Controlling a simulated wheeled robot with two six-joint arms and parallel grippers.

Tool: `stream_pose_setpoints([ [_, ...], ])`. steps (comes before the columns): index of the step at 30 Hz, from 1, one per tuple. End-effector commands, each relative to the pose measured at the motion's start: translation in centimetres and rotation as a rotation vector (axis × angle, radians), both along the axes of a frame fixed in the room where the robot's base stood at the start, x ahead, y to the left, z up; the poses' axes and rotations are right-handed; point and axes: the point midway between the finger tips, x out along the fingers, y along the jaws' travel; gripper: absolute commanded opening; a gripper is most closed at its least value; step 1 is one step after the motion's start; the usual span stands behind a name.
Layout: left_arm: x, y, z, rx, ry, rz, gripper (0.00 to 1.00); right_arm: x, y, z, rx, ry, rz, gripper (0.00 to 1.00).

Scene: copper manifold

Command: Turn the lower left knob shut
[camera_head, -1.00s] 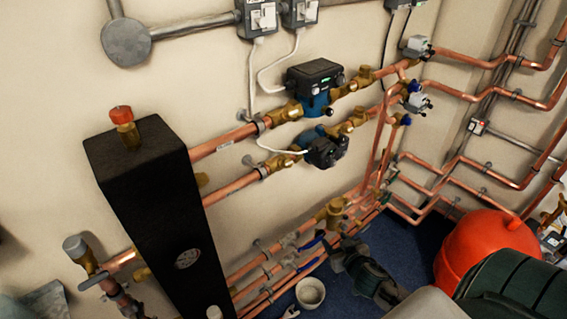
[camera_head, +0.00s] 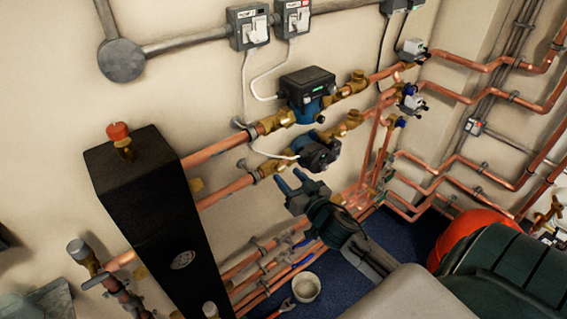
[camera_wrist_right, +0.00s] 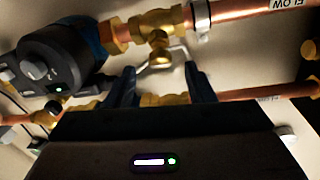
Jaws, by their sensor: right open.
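Two pumps sit on copper pipes on the wall, the upper pump (camera_head: 307,88) above the lower pump (camera_head: 315,152). A brass valve (camera_head: 270,168) is left of the lower pump. The wrist picture appears upside down, and there a brass valve (camera_wrist_right: 158,22) with a small brass knob (camera_wrist_right: 159,58) sits beside a dark round pump (camera_wrist_right: 55,60); it looks like this same lower left valve. My right gripper (camera_head: 293,181) is open and empty, below the lower pump. In the wrist view its fingers (camera_wrist_right: 162,86) are spread and apart from the knob. My left gripper is not in view.
A tall black tank (camera_head: 150,215) stands left of the valve. More copper pipes (camera_head: 250,265) run low along the wall, with a white cup (camera_head: 306,287) near them. A red vessel (camera_head: 468,235) is at the right.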

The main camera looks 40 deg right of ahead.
Motion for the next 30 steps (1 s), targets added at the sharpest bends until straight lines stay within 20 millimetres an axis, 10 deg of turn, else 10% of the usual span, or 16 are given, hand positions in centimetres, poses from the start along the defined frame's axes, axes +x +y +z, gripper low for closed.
stream_pose_setpoints([
  [19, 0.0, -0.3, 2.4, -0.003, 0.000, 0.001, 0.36, 3.5, -0.1, -0.1, 0.000, 0.000, 0.000, 0.49],
  [26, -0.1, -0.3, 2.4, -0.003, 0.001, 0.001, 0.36, 3.5, -0.1, 0.0, 0.000, 0.000, 0.000, 0.04],
  [30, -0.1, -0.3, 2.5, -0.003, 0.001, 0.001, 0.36, 3.5, -0.1, 0.0, -0.001, 0.000, 0.002, 0.04],
])
